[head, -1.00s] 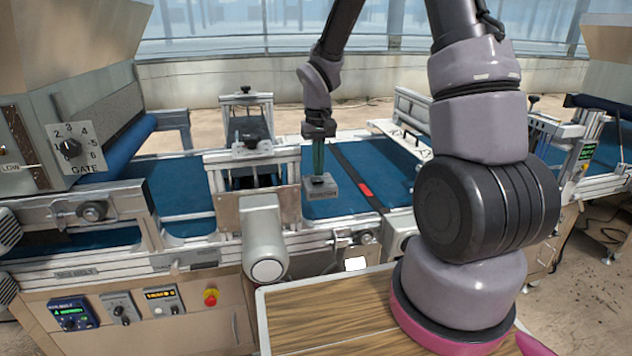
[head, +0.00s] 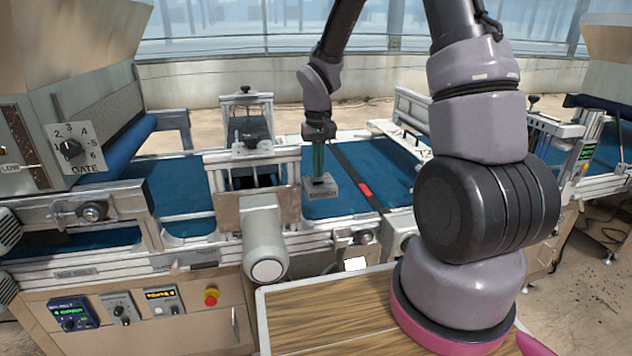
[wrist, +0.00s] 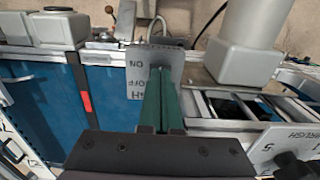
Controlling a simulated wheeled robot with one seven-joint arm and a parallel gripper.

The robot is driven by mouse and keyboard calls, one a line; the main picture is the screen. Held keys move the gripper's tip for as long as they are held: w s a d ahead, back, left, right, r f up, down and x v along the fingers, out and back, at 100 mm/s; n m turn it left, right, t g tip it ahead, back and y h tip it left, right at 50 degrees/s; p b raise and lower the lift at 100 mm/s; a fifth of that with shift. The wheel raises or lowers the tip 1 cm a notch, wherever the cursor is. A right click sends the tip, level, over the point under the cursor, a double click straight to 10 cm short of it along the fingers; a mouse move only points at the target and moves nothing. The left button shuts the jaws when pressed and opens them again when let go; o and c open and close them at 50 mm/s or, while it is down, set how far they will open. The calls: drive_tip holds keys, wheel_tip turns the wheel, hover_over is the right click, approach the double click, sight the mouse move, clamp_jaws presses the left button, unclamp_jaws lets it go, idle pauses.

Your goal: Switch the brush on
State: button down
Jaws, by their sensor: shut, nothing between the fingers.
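The brush switch box (head: 320,190) is a small grey box beside the belt, right of the brush unit (head: 250,172).
A brush-marked dial plate (wrist: 280,145) is at the wrist view's lower right. A grey motor housing (head: 264,240) stands out in front of the brush unit. The blue belt (head: 375,172) lies right of the box. A control panel (head: 120,308) is at lower left.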

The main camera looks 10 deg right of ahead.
drive_tip(key=shift+f, duration=0.65)
drive_tip(key=shift+r, duration=3.5)
wheel_tip(320, 180, up, 14)
drive_tip(key=m+t, duration=0.2)
drive_tip(key=t, duration=0.1)
hover_over(318, 180)
drive_tip(key=s+d, duration=0.4)
drive_tip(key=s, duration=0.3)
drive_tip(key=s+d+r+m+t+y, duration=0.1)
drive_tip(key=s+r+t, duration=0.3)
drive_tip(key=s+r, duration=0.5)
drive_tip(key=s+m+y, duration=0.1)
drive_tip(key=s, duration=0.2)
drive_tip(key=shift+s+d, duration=0.15)
drive_tip(key=shift+d, duration=0.25)
